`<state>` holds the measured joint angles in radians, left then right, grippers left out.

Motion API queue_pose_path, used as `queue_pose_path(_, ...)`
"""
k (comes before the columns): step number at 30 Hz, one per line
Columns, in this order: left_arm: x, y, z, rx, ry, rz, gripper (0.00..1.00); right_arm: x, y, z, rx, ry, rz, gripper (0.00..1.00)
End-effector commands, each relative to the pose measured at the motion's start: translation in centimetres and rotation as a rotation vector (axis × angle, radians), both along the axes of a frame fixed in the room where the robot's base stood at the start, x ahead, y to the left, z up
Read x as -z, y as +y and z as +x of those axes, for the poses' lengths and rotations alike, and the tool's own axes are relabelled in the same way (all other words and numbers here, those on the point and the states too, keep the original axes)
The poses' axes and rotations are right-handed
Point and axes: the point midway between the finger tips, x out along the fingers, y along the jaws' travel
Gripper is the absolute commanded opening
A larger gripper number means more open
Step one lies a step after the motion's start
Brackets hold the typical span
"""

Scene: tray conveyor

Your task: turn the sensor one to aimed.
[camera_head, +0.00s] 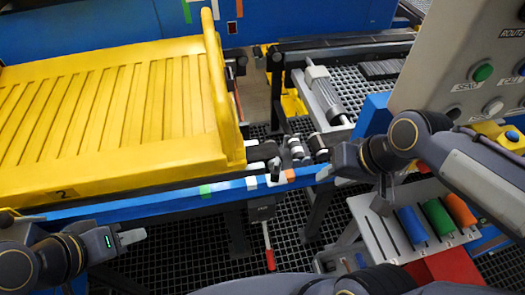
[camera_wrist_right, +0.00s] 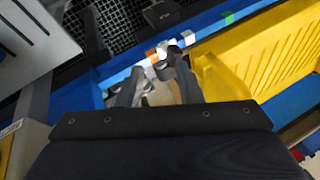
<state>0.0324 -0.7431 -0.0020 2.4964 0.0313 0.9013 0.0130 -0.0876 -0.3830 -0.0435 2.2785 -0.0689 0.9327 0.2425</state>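A small dark-and-white piece (camera_head: 275,168), which looks like sensor one, stands on the blue rail beside the orange mark. No label on it is readable, and I cannot tell which way it faces. My right gripper (camera_head: 324,176) is over the rail just right of it. In the right wrist view the gripper (camera_wrist_right: 160,82) has its fingers apart, with a small grey-and-white piece (camera_wrist_right: 164,60) by the tips. I cannot tell whether they touch it. My left gripper (camera_head: 132,237) is at lower left, in front of the rail and away from the sensor; its finger gap is unclear.
A yellow tray (camera_head: 225,90) fills the upper left, close to the small piece. Two dark rollers with white bands (camera_head: 296,148) stand behind it. A red-handled lever (camera_head: 268,255) hangs below the rail. A button panel (camera_head: 445,60) and coloured cylinders (camera_head: 437,215) are at right.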

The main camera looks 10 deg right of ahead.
Motion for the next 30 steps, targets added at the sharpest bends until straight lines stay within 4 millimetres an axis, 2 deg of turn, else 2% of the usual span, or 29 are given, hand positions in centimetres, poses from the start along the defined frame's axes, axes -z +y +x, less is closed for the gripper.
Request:
queue_pose_path(8,-1.1,0.0,0.0,0.0,0.0,0.0,0.36,-0.1,1.0,4.6,0.028,0.126,-0.039,0.33)
queue_pose_path(11,-1.6,0.0,0.0,0.0,0.0,0.0,0.36,0.4,1.9,7.1,0.046,0.182,-0.073,0.33)
queue_pose_path(15,-2.5,0.0,0.0,0.0,0.0,0.0,0.36,2.0,4.1,11.3,0.085,0.272,-0.153,0.33)
queue_pose_path(19,-3.0,0.0,0.0,0.0,0.0,0.0,0.36,4.0,6.1,14.2,0.119,0.319,-0.227,0.33)
queue_pose_path(24,-3.3,0.0,0.0,0.0,0.0,0.0,0.36,5.6,7.5,15.8,0.147,0.343,-0.282,0.33)
queue_pose_path(30,-3.3,0.0,0.0,0.0,0.0,0.0,0.36,7.5,7.7,16.0,0.153,0.349,-0.29,0.33)
